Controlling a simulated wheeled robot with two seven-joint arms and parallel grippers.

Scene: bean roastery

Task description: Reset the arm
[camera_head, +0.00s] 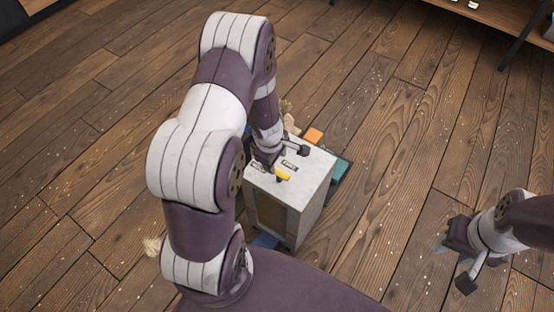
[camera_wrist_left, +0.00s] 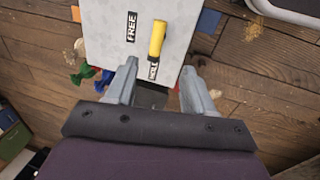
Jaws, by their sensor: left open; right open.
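My left arm reaches over a pale grey box (camera_head: 314,172), and my left gripper (camera_head: 284,160) is above its top. In the left wrist view my left gripper (camera_wrist_left: 158,78) is open, with its two fingers apart and nothing held between them. A yellow lever (camera_wrist_left: 157,39) stands on the box top (camera_wrist_left: 105,20), ahead of the fingers and apart from them. It also shows in the head view (camera_head: 283,174). One label beside the lever reads FREE; the other is partly hidden. My right gripper (camera_head: 455,262) is open and empty above the floor at the right.
Coloured pieces lie around the box, including an orange one (camera_head: 313,135), a teal one (camera_head: 340,172) and green ones (camera_wrist_left: 82,75). A shelf (camera_head: 520,25) stands at the top right. The plank floor between the box and my right gripper is mostly clear.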

